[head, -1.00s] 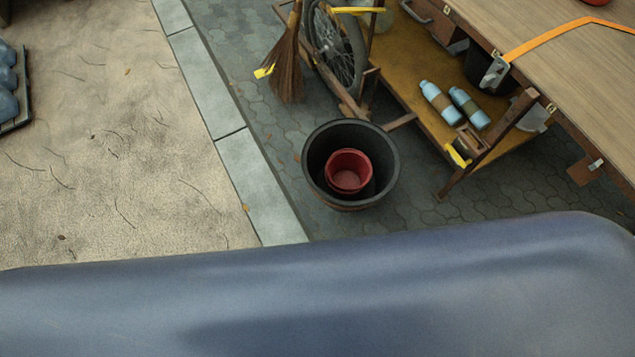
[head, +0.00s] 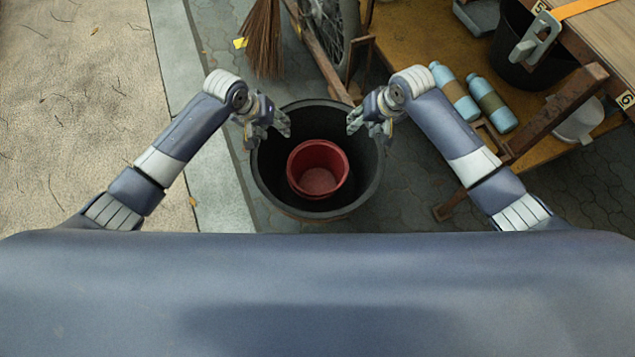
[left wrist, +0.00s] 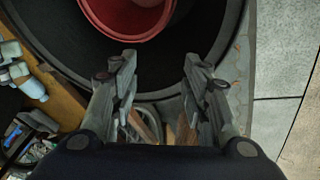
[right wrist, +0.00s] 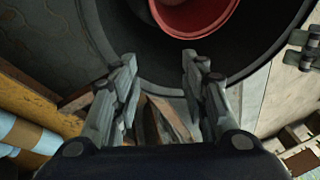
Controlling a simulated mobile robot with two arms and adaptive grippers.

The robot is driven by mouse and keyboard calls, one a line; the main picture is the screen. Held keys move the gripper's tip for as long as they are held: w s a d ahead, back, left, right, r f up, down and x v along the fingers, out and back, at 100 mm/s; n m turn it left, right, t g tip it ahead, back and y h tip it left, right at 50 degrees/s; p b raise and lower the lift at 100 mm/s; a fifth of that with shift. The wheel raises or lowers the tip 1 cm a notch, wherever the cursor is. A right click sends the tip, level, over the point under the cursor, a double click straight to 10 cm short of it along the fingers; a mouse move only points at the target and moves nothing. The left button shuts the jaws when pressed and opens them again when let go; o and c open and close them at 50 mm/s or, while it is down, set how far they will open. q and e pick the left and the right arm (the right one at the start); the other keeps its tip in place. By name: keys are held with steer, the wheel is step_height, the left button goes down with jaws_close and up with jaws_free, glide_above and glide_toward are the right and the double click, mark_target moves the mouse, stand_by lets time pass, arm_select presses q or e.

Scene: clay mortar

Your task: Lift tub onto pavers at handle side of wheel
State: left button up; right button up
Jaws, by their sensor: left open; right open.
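A large black round tub (head: 268,172) stands on the grey pavers (head: 405,195), with a smaller red pot (head: 318,172) inside. The wheel (head: 345,35) is behind it, partly cut off by the frame. My left gripper (head: 282,122) is open above the tub's back-left rim; my right gripper (head: 360,118) is open above its back-right rim. In the left wrist view the open fingers (left wrist: 157,75) point at the tub edge (left wrist: 205,45). In the right wrist view the open fingers (right wrist: 158,75) do too, near the tub (right wrist: 250,50). Contact with the rim cannot be told.
A broom (head: 263,40) leans behind the tub. A wooden cart shelf (head: 415,40) with blue bottles (head: 490,100) and a dark bucket (head: 515,45) is at the right. A pale kerb (head: 200,130) and sandy ground (head: 70,100) lie left.

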mark_target(258, 153)
arm_select(q)
steer(key=s+a+g+b, duration=0.1)
steer(key=s+a+r+g+y+b, duration=0.1)
steer(key=b, duration=0.1)
steer(key=a+g+y+b, duration=0.1)
steer(key=a+b, duration=0.1)
steer(key=shift+s+r, duration=0.4)
steer(key=shift+s+a+r+y, duration=0.3)
steer(key=shift+r+y, duration=0.1)
arm_select(e)
steer(key=s+d+r+g+h, duration=0.2)
steer(key=s+d+r+g, duration=0.1)
steer(key=d, duration=0.1)
steer(key=shift+s+d+h, duration=0.3)
steer(key=shift+h, duration=0.1)
arm_select(q)
steer(key=shift+f, duration=0.15)
step_height(258, 153, down, 11)
steer(key=shift+r, duration=0.2)
arm_select(e)
step_height(258, 153, down, 11)
steer(key=shift+r, duration=0.15)
arm_select(q)
jaws_close()
arm_select(e)
jaws_close()
